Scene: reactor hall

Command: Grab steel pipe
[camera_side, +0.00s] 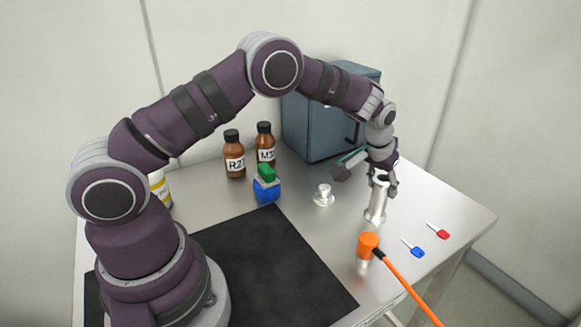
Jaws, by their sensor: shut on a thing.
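The steel pipe (375,211) is a shiny silver cylinder on the right part of the metal table. It stands close to upright, and its lower end appears to be at the tabletop. My gripper (381,181) points down over its upper end and is shut on it. The fingers partly hide the top of the pipe. I cannot tell whether the pipe touches the table or is slightly raised.
An orange connector with a cable (369,245) stands just in front of the pipe. Blue (414,249) and red (439,231) keys lie to the right.

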